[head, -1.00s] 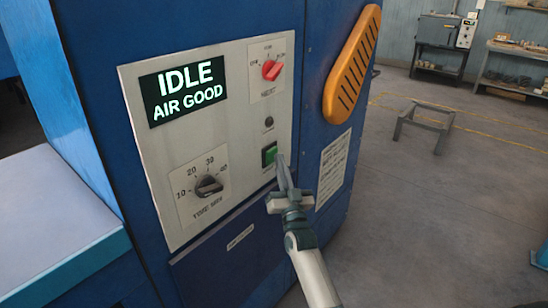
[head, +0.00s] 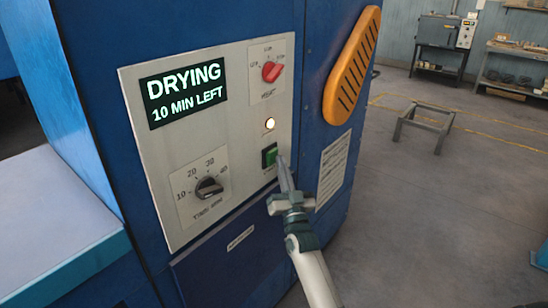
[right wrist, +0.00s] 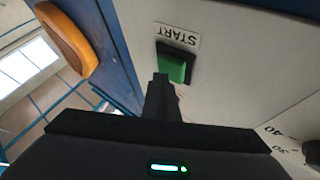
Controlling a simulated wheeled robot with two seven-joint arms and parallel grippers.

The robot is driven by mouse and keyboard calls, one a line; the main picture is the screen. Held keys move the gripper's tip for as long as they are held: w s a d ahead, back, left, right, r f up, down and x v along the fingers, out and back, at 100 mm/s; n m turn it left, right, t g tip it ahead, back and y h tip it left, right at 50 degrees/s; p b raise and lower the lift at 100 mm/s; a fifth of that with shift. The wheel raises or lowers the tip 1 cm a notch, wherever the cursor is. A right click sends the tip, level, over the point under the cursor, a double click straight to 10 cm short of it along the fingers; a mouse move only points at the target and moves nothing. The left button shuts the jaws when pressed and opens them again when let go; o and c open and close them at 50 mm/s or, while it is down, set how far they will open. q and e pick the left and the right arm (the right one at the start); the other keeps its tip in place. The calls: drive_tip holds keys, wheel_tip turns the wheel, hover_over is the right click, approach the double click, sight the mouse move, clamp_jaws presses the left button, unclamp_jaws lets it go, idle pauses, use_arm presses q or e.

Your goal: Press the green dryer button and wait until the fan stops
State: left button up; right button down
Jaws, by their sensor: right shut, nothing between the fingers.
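The green button (head: 270,156) sits in a dark frame on the dryer's light control panel (head: 236,120). It also shows in the right wrist view (right wrist: 172,69), beside a START label (right wrist: 178,33). My right gripper (head: 281,160) is shut and empty, its tips at the button's lower right edge; I cannot tell whether they touch it. The display (head: 184,94) reads DRYING, 10 MIN LEFT. The lamp (head: 269,124) above the button glows. My left gripper is not in view.
A red heat knob (head: 271,71) is at the panel's top and a black time knob (head: 209,188) at lower left. An orange vented cover (head: 352,66) is to the right. A low metal stand (head: 424,128) stands on open floor.

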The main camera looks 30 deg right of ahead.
drive_tip(key=s, duration=0.1)
drive_tip(key=s+d+p, duration=0.1)
drive_tip(key=s, duration=0.1)
drive_tip(key=s+d+p, duration=0.1)
drive_tip(key=s, duration=0.1)
drive_tip(key=shift+s+d, duration=0.15)
drive_tip(key=shift+s, duration=0.1)
idle(0.8)
idle(0.6)
